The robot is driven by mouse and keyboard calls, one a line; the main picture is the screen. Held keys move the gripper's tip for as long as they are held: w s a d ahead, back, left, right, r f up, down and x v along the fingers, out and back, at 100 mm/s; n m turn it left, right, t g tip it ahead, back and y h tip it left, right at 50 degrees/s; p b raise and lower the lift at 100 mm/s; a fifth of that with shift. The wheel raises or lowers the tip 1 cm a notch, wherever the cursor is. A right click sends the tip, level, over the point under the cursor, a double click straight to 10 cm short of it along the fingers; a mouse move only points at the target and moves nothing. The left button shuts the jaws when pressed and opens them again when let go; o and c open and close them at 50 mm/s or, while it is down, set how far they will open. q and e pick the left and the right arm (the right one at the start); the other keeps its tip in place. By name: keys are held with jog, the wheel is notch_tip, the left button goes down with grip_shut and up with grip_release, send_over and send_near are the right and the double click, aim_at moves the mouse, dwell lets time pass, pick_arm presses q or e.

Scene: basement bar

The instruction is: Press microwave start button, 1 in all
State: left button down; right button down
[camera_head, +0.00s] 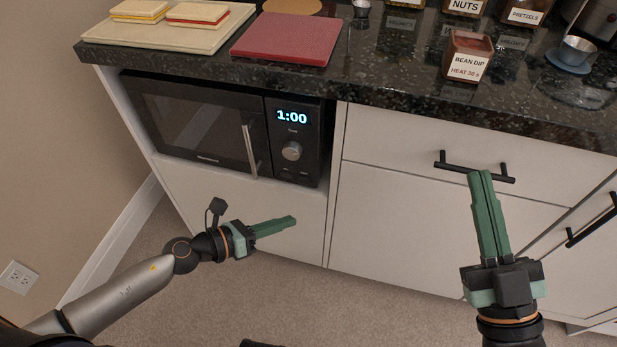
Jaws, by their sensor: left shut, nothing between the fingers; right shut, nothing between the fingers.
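The black microwave (190,122) sits in a niche below the dark counter, its door closed.
The granite counter (385,85) holds a red board (288,38), a cutting board with sandwiches (150,33), and a bean dip container (467,56) labelled "HEAT 30 s". The silver door handle (249,150) sticks out left of the panel. Carpet in front is clear.

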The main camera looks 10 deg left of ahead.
aim_at(304, 179)
pick_arm(q)
jog(key=shift+w, duration=0.15)
